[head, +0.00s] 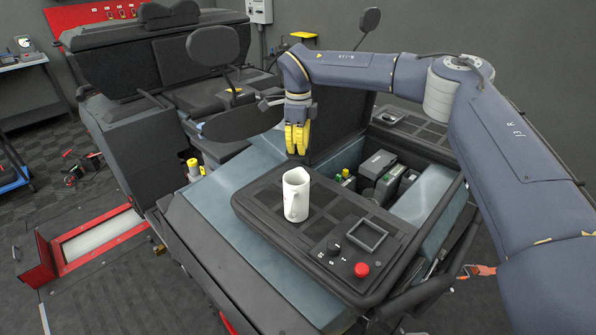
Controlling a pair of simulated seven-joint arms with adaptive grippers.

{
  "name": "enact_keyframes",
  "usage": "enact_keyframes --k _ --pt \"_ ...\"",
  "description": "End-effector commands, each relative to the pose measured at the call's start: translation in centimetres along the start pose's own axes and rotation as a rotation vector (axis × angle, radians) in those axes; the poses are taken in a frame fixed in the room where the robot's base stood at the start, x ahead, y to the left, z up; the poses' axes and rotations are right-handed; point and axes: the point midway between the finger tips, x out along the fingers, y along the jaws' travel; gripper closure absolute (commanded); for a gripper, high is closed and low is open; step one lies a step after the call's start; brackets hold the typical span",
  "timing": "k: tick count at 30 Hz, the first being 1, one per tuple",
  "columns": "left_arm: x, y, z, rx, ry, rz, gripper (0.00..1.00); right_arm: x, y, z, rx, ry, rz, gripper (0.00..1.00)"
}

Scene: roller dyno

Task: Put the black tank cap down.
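My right gripper (297,138), with yellow fingers pointing down, hangs above the vehicle's open bay edge, behind the white jug (296,196). Its fingers look close together, and I cannot make out whether anything is between them. I cannot clearly pick out the black tank cap; it may be hidden by the fingers or blend into the dark surfaces. The white jug stands upright on the black tray (262,208). My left gripper is not in view.
The tray carries small black knobs, a square frame (367,236) and a red button (361,270). An open bay (385,175) with dark boxes lies behind it. A yellow-topped part (193,169) stands left. A mirror (213,46) rises behind. My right arm spans the right side.

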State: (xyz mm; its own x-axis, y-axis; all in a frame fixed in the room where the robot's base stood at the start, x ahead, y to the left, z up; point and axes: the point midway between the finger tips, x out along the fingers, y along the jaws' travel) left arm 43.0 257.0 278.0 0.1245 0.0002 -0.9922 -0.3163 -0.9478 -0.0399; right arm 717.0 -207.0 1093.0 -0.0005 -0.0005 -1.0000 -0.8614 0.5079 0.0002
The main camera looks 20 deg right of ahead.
Motion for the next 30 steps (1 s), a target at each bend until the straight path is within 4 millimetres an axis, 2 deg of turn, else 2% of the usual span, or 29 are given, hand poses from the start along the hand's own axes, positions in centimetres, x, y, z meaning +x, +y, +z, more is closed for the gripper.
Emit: enact_keyframes --k 1,6,16,24,30 --pt "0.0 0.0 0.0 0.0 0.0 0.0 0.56 1.0 0.0 0.0 0.0 0.001 0.002 1.0" --pt "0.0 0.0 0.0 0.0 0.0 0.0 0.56 3.2 0.0 0.0 0.0 0.0 0.001 1.0" --pt "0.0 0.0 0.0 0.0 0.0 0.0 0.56 4.6 0.0 0.0 0.001 0.0 0.0 1.0" --pt "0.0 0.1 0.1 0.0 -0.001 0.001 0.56 7.7 0.0 0.0 0.0 0.0 0.002 1.0" --pt "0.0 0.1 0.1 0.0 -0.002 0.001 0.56 8.4 0.0 0.0 0.001 -0.001 -0.001 1.0"
